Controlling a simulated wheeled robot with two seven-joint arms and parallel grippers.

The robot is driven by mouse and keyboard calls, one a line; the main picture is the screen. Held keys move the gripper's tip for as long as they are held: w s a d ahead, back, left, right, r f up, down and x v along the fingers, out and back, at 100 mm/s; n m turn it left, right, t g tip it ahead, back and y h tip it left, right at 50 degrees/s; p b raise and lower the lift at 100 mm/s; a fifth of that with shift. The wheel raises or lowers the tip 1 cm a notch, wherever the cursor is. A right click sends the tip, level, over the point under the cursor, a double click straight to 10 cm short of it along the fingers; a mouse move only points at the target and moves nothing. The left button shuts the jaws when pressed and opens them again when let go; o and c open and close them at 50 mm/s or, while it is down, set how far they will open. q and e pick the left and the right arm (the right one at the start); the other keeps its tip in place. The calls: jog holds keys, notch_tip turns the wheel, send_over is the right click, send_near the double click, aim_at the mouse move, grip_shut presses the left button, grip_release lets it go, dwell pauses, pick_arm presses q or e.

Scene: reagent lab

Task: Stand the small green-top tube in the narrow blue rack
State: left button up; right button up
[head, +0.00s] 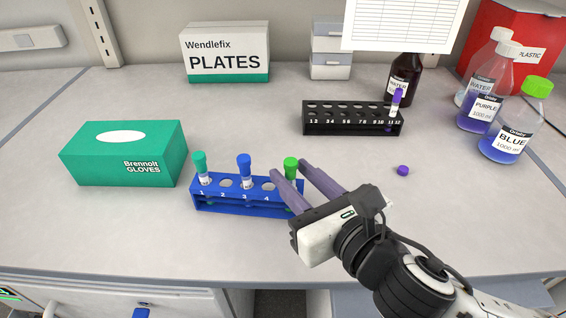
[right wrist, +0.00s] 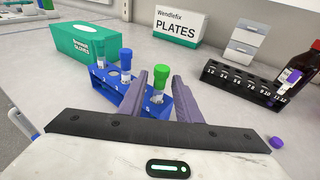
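The narrow blue rack (head: 235,211) stands on the bench near its front edge. The small green-top tube (head: 291,165) stands upright in the rack's right-end hole; it also shows in the right wrist view (right wrist: 160,76). My right gripper (head: 288,169) is open, with its two purple-grey fingers apart at the rack's right end. In the right wrist view the tube shows between the fingers (right wrist: 160,82), with gaps on both sides. The near finger hides part of the tube in the head view. My left gripper is not in view.
A teal-top tube (head: 200,167) and a blue-top tube (head: 244,168) also stand in the blue rack. A green glove box (head: 125,153) is at left. A black rack (head: 352,125) holds a purple-top tube (head: 396,103). A purple cap (head: 402,170) lies on the bench. Bottles stand at right.

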jog(key=v, duration=0.2)
jog(key=p+v, duration=0.1)
jog(key=v, duration=0.1)
jog(key=shift+d+r, duration=0.1)
jog(key=shift+r, duration=0.15)
jog(key=p+v, duration=0.2)
jog(key=p, duration=0.1)
jog(key=shift+s+f+p, duration=0.15)
jog(key=shift+s+p, duration=0.1)
jog(key=shift+p, duration=0.05)
